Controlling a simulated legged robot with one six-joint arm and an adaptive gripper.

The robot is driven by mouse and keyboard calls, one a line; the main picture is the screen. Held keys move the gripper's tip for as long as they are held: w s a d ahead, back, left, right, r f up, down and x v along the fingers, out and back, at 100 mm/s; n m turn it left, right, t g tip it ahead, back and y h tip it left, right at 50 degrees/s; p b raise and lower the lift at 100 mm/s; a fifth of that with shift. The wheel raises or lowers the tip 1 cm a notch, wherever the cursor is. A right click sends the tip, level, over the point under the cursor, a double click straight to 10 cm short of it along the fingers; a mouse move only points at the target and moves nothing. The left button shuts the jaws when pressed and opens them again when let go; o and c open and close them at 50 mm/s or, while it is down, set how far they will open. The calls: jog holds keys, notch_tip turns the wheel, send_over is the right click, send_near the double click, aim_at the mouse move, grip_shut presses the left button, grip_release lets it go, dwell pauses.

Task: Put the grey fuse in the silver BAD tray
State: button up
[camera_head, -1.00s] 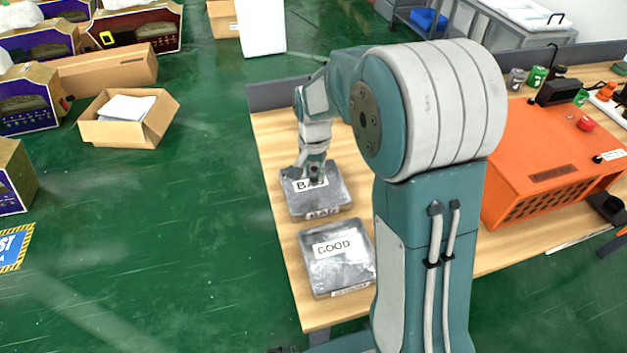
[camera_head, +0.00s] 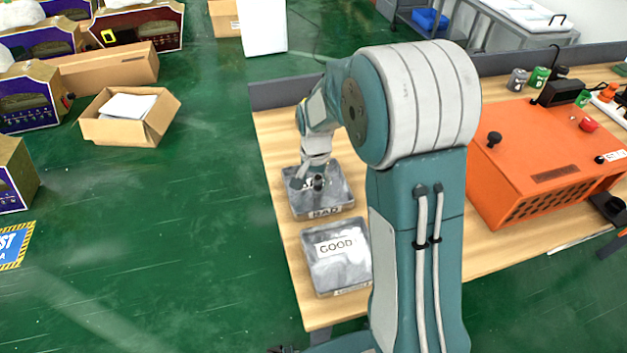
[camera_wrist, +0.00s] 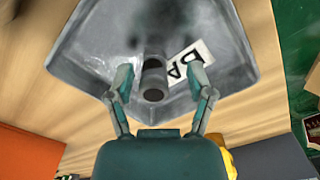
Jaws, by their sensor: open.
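The silver BAD tray (camera_head: 340,205) stands on the wooden table, and its inside also shows in the wrist view (camera_wrist: 100,55). My gripper (camera_head: 313,186) is low over this tray. In the wrist view my gripper (camera_wrist: 162,82) is open, with a finger on each side of the grey fuse (camera_wrist: 153,76). The fuse is a short grey cylinder with a dark end towards the camera, within the tray's outline. Gaps show between it and both fingertips. I cannot tell whether it touches the tray floor. In the head view a dark cylinder end shows at the gripper.
The silver GOOD tray (camera_head: 310,262) stands in front of the BAD tray. An orange machine (camera_head: 545,155) with knobs stands on the right of the table. A cardboard box (camera_head: 128,132) lies on the green floor at left. Bare table shows between my arm and the machine.

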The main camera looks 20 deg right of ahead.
aim_at(316, 178)
jog(key=shift+d+r, duration=0.3)
jog(key=shift+d, duration=0.05)
notch_tip(316, 178, up, 11)
jog(key=s+r+n+t, duration=0.35)
jog(key=s+r, duration=0.45)
jog(key=s, duration=0.4)
jog(key=s+n+t, duration=0.2)
jog(key=s+n, duration=0.2)
jog(key=s, duration=0.7)
jog(key=shift+a+r, duration=0.2)
jog(key=shift+r, duration=0.05)
jog(key=shift+c, duration=0.3)
